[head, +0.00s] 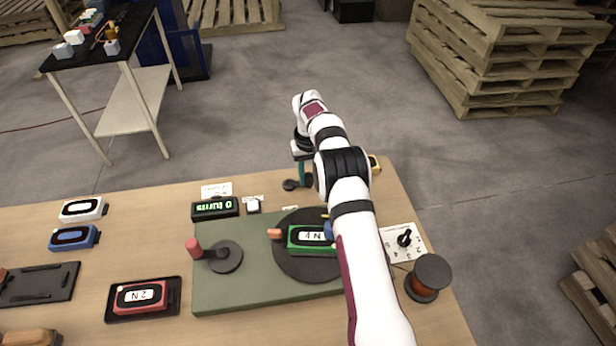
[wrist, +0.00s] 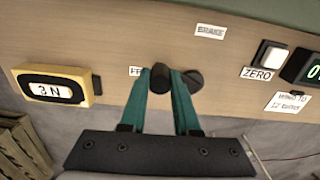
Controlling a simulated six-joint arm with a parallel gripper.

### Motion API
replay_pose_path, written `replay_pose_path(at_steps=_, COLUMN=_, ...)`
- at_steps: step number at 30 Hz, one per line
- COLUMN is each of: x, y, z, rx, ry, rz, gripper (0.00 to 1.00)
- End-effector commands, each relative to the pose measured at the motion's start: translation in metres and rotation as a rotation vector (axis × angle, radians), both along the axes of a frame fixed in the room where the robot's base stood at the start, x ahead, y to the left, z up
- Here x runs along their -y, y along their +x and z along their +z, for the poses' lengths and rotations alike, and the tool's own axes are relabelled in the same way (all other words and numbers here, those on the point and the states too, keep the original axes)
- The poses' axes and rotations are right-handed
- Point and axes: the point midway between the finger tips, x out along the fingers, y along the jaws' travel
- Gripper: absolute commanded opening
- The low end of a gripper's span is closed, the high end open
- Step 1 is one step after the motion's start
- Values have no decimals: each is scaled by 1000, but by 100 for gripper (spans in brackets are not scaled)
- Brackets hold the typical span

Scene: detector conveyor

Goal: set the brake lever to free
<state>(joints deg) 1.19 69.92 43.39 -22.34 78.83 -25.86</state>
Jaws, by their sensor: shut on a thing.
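The brake lever shows in the wrist view as a dark round pivot (wrist: 194,82) with a black knob (wrist: 160,74) to its left. The knob is on the side of a white label (wrist: 136,71) reading "FR", the rest hidden by a finger. The "BRAKE" label (wrist: 210,31) lies above. My gripper (wrist: 160,82) has its teal fingers shut on the knob, one on each side. In the head view my gripper (head: 303,174) is at the table's far edge, beside the dark pivot (head: 290,184); the knob is hidden there.
A yellow "3 N" box (wrist: 50,88) stands left of the lever in the wrist view. A white ZERO button (wrist: 269,54) and a turns display (head: 215,208) are nearby. A green board (head: 210,290) carries a crank (head: 222,256) and a green box (head: 308,248) on a turntable.

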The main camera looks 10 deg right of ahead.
Motion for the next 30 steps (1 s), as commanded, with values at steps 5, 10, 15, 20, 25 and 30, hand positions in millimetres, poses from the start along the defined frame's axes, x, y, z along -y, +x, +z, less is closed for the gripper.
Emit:
replay_pose_path(at_steps=5, x=1, y=1, z=0, rx=2, ry=0, rz=17, gripper=0)
replay_pose_path(at_steps=10, x=1, y=2, z=0, rx=2, ry=-1, rz=21, gripper=0)
replay_pose_path(at_steps=15, x=1, y=2, z=0, rx=3, ry=-1, rz=20, gripper=0)
replay_pose_path(at_steps=20, x=1, y=2, z=0, rx=3, ry=-1, rz=20, gripper=55)
replay_pose_path(at_steps=25, x=0, y=1, z=0, rx=2, ry=-1, rz=19, gripper=60)
replay_pose_path(at_steps=30, x=0, y=1, z=2, rx=1, ry=0, rz=19, gripper=60)
